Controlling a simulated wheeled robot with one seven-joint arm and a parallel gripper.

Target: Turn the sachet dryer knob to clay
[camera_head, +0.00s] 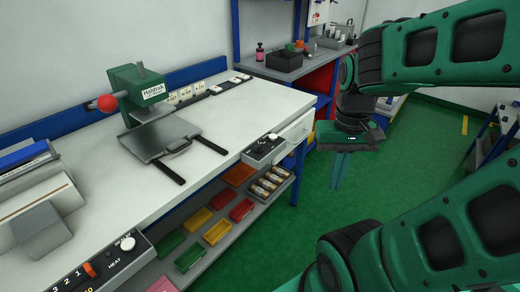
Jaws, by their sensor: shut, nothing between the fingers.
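A dark control box (262,150) with a pale round knob (272,137) sits at the right front edge of the white bench. Its markings are too small to read, so I cannot tell whether it is the sachet dryer or where its knob points. Another dark panel (108,262) at the lower left bears a white knob (127,243), an orange switch (90,270) and the words HEAT and HOLD. No clay mark can be read on either. My gripper (337,184) hangs shut and empty over the green floor, right of the bench and apart from both panels.
A green press (138,88) with a red ball handle stands on the white bench (225,110). Coloured trays (216,231) lie on the shelf below. A blue-framed workbench (305,68) stands behind. The green floor (400,150) around my gripper is clear.

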